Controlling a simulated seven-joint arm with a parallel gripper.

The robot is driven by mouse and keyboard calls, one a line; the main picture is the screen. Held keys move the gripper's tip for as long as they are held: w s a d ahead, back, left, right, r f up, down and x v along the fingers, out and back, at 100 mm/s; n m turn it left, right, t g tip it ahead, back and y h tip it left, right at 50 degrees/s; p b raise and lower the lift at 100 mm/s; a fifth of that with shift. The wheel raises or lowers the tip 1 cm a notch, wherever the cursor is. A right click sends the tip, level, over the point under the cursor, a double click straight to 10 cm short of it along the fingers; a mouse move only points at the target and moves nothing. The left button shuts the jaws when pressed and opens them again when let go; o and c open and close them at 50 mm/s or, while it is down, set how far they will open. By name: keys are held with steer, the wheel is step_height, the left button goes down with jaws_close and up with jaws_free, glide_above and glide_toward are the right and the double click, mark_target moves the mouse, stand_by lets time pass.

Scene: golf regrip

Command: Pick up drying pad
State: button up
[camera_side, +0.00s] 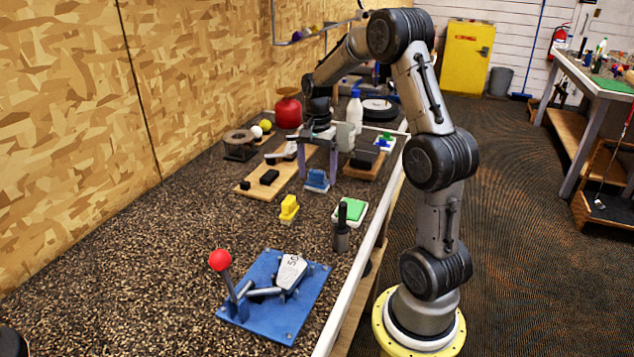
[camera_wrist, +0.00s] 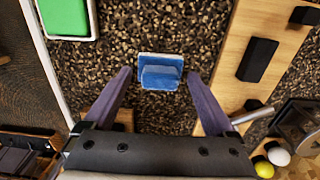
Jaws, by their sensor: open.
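A small blue pad (camera_wrist: 161,72) with a raised block on a pale base lies flat on the speckled bench top. I take it to be the drying pad; no label shows. It also shows in the side view (camera_side: 317,180). My gripper (camera_wrist: 159,75) is open, with its two purple fingers on either side of the pad in the wrist view. The pad sits near the fingertip line with gaps on both sides. In the side view, my gripper (camera_side: 317,176) points down over the pad. I cannot tell the exact height of the fingertips.
A yellow block (camera_side: 289,208), a green pad in a white tray (camera_side: 351,211) and a dark upright tool (camera_side: 342,230) stand nearer the side camera. A wooden board with black blocks (camera_wrist: 258,60) lies right in the wrist view. A blue clamp plate (camera_side: 270,300) is at the front.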

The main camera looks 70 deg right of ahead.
mark_target(318, 172)
steer(key=shift+f, duration=0.2)
jaws_close()
stand_by(0.3)
steer(key=shift+r, duration=0.15)
steer(key=shift+r, duration=0.25)
steer(key=r, duration=0.3)
steer(key=shift+s+a+r, duration=0.2)
steer(key=shift+s, duration=0.05)
steer(key=s+a+r, duration=0.8)
steer(key=s+r, duration=0.1)
steer(key=s, duration=0.1)
steer(key=shift+s+a, duration=0.15)
steer(key=shift+a, duration=0.15)
